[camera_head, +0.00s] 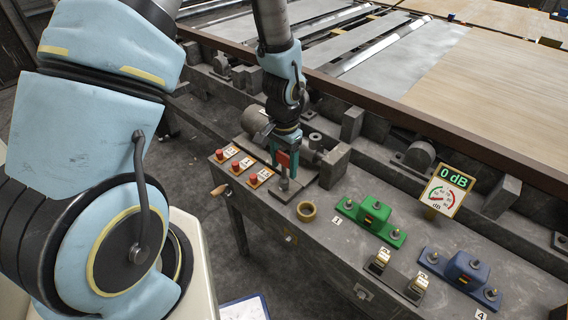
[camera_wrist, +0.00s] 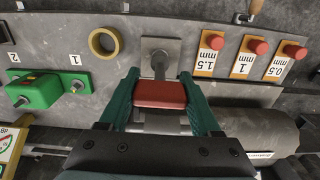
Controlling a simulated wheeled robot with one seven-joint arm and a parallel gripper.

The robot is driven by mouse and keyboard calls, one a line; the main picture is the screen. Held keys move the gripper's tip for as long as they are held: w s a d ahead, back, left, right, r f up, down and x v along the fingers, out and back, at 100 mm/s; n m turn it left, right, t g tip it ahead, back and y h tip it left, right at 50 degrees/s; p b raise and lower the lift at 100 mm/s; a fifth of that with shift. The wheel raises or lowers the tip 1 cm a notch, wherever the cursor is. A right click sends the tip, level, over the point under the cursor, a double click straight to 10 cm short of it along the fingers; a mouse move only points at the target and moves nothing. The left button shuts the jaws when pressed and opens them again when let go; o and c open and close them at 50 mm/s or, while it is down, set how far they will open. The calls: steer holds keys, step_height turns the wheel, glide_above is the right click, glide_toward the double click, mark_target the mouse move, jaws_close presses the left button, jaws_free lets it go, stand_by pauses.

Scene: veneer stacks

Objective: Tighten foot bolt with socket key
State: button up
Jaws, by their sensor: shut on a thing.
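My gripper (camera_head: 284,162) is shut on a red block, the handle of what looks like the socket key (camera_head: 283,157). In the wrist view, the handle (camera_wrist: 160,95) sits between the two teal fingers. Its grey shaft (camera_wrist: 159,66) reaches a round end over a grey plate (camera_wrist: 174,45); I cannot tell whether it touches. A green foot block (camera_head: 374,213) stands to the right, with a bolt (camera_head: 348,203) at its near-left end, close to label 1. A blue foot block (camera_head: 465,269) with bolts at both ends stands farther right.
A yellow ring (camera_head: 306,211) lies on the bench (camera_head: 330,265) between the plate and green block. Two small metal-topped pieces (camera_head: 380,258) stand in front of the blocks. A display (camera_head: 447,190) reads 0 dB.

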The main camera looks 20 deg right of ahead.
mark_target(285, 154)
steer(key=shift+r+p, duration=0.5)
steer(key=shift+r, duration=0.2)
stand_by(1.0)
step_height(285, 154, up, 5)
steer(key=p, duration=0.4)
steer(key=shift+f, duration=0.1)
stand_by(0.4)
steer(key=shift+b, duration=0.4)
